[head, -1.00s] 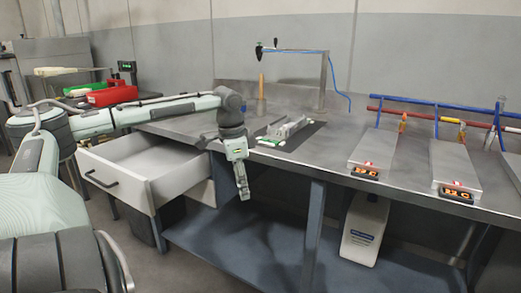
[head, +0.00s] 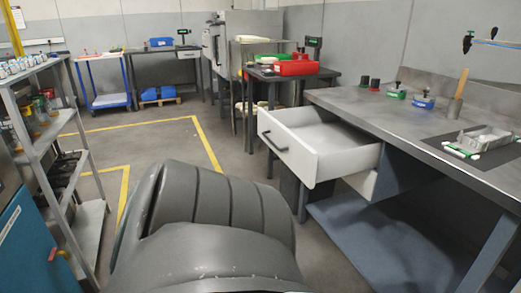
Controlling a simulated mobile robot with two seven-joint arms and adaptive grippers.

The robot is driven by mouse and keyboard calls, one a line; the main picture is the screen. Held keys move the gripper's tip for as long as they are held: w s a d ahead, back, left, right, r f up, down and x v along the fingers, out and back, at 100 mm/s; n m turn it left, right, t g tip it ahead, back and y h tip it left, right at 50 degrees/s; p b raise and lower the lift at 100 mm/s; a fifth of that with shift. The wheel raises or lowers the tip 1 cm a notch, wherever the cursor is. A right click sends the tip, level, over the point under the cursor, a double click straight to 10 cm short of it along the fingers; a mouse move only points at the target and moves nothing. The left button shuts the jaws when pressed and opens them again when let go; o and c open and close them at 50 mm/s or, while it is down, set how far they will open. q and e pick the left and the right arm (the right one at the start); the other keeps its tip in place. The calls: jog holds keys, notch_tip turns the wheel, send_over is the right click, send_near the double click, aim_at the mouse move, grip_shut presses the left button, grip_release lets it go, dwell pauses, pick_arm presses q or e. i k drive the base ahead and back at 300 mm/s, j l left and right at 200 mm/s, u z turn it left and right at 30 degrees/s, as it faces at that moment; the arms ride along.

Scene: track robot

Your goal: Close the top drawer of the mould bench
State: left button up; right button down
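The mould bench (head: 345,101) stands at the right with a grey metal top. Its white top drawer (head: 312,167) is pulled out to the left and looks empty. The drawer front carries a dark bar handle (head: 272,137). Neither of my grippers shows in the head view, so I cannot see where they are relative to the drawer. A large dark grey ribbed part of my own body fills the bottom middle, below and left of the drawer front.
Open floor with yellow lines (head: 205,150) lies left of the drawer. Behind it is a table with a red bin (head: 297,67). A mould (head: 485,138) lies on the bench top.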

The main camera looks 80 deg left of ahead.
aim_at(317, 144)
jog(key=u, duration=1.75)
jog(key=i+u, duration=0.15)
jog(key=u, duration=0.2)
jog(key=i+l+u, duration=0.15)
jog(key=u, duration=0.2)
jog(key=i+l+u, duration=0.1)
jog(key=u, duration=0.25)
jog(key=i+l, duration=0.75)
jog(key=k, duration=0.45)
jog(key=i+l, duration=0.1)
jog(key=i, duration=0.35)
